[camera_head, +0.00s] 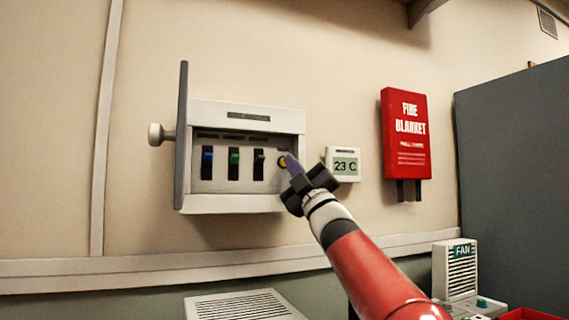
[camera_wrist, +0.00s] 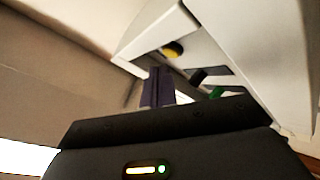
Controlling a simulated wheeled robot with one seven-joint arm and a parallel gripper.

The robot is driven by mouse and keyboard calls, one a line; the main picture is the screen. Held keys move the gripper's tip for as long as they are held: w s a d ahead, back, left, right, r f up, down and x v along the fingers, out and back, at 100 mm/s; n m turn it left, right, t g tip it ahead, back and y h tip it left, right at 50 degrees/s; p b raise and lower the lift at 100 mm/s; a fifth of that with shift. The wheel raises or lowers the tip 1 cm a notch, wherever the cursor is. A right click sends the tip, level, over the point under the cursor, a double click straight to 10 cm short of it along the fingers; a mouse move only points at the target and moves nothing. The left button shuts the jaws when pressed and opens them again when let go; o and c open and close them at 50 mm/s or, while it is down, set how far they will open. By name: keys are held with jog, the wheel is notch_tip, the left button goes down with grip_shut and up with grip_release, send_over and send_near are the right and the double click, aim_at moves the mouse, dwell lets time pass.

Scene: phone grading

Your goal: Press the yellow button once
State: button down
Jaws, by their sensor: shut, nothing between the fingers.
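The yellow button (camera_head: 283,162) sits at the right end of the recessed panel in the white wall box (camera_head: 235,204). My gripper (camera_head: 290,161) is shut and empty, with its fingertips right beside the button and partly over it in the head view. In the wrist view the yellow button (camera_wrist: 172,50) shows ahead of the closed fingers (camera_wrist: 158,88), with a visible gap in the picture. I cannot tell from the head view whether the fingertips touch it.
Blue (camera_head: 207,163), green (camera_head: 233,163) and black (camera_head: 258,164) switches stand left of the button. The box's grey door (camera_head: 182,135) is swung open at left. A thermostat (camera_head: 343,164) and a red fire blanket case (camera_head: 405,135) hang to the right.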

jog(key=shift+w, duration=0.1)
jog(key=shift+w+a, duration=0.2)
jog(key=shift+w, duration=0.1)
jog(key=shift+w+a+p, duration=0.15)
jog(key=shift+w+p, duration=0.25)
jog(key=shift+p, duration=0.05)
dwell(0.7)
dwell(0.4)
jog(key=shift+s+d+b, duration=0.35)
jog(key=shift+s+b, duration=0.3)
jog(key=shift+s, duration=0.1)
jog(key=shift+s, duration=0.1)
